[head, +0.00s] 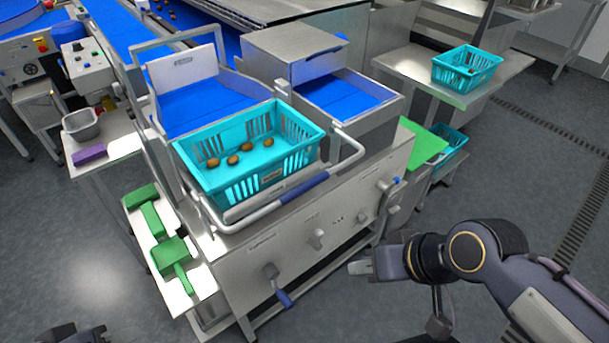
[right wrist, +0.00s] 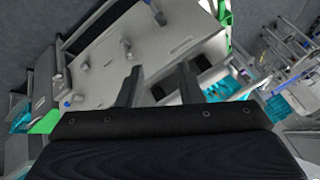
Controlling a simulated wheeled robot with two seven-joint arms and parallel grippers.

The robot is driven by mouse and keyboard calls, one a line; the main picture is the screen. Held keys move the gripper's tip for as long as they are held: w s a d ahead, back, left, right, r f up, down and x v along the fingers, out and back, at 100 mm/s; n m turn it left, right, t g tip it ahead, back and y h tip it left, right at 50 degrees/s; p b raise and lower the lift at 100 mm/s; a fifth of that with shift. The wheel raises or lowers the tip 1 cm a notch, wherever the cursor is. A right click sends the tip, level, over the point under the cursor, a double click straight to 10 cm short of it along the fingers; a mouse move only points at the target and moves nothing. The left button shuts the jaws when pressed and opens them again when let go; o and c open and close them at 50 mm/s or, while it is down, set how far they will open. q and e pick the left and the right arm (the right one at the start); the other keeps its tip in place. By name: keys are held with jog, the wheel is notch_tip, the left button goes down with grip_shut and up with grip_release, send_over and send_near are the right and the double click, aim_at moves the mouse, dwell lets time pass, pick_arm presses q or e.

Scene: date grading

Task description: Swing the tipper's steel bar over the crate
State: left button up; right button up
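The tipper's steel bar (head: 255,212) is a bent tube with a blue grip sleeve (head: 304,187). It runs along the near side of the turquoise crate (head: 246,181), just outside its rim, not across its top. The crate sits upright on the tipper (head: 330,218) with several brown dates in it. My right gripper (head: 352,268) is right of the tipper's front panel, below and away from the bar. Its two fingers stand apart with nothing between them in the right wrist view (right wrist: 160,88). A dark part at the head view's bottom left edge looks like my left gripper (head: 70,334); its fingers are unclear.
A crank with a blue handle (head: 284,299) sticks out of the front panel. A blue-tipped lever (head: 396,181) is at the panel's right end. Green tools (head: 170,255) lie on a side shelf at left. Another turquoise crate (head: 468,70) stands on a steel table at back right.

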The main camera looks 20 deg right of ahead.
jog(key=w+r+n+g, duration=0.1)
jog(key=w+r+n, duration=0.3)
jog(key=r+n, duration=0.15)
jog(key=n+g+y+p, duration=0.1)
jog(key=n+g+p, duration=0.25)
jog(key=n, duration=1.55)
send_near(303, 186)
jog(key=shift+m+g, duration=0.25)
jog(key=shift+g, duration=0.1)
jog(key=x, duration=0.7)
jog(key=shift+w+a+f, duration=0.1)
jog(key=shift+w+f, duration=0.2)
jog(key=shift+f, duration=0.05)
grip_shut()
